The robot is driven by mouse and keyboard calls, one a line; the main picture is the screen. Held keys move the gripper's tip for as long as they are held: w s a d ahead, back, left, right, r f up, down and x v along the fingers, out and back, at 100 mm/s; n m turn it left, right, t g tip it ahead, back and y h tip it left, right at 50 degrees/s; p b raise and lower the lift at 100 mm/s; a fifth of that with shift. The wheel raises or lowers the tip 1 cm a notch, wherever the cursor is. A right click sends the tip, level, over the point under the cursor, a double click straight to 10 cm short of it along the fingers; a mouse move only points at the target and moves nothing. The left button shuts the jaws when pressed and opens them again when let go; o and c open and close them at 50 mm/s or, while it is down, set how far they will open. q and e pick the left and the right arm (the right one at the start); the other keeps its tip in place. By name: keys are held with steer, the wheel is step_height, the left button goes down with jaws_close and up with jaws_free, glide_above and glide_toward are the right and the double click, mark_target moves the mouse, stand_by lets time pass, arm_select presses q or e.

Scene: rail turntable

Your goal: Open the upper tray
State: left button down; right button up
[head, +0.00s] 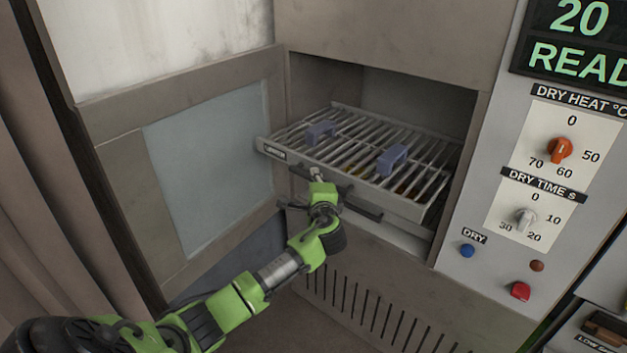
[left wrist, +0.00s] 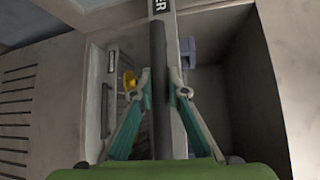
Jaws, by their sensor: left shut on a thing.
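The upper tray (head: 425,207) is a metal rack of bars with a labelled front, and it sticks partly out of the cabinet opening. Two blue blocks (head: 393,159) (head: 321,132) sit on its bars. Its dark bar handle (head: 365,207) runs along the front, and the handle also shows upright in the left wrist view (left wrist: 158,60). My left gripper (head: 318,177) is at the tray front, with its fingers (left wrist: 162,88) on both sides of the handle, shut on it. My right gripper is not in view.
A cabinet door with a pale window (head: 210,165) stands open at the left. A second labelled tray (left wrist: 108,95) lies beneath, with something yellow (left wrist: 129,80) near it. A control panel with an orange knob (head: 559,150) is at the right. A vented panel (head: 365,300) is below.

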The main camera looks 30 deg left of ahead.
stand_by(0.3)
arm_select(q)
steer(key=c, duration=2)
jaws_free()
steer(key=shift+o, duration=0.2)
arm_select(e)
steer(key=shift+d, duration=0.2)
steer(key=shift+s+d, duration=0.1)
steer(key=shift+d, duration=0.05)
arm_select(q)
steer(key=v, duration=1.2)
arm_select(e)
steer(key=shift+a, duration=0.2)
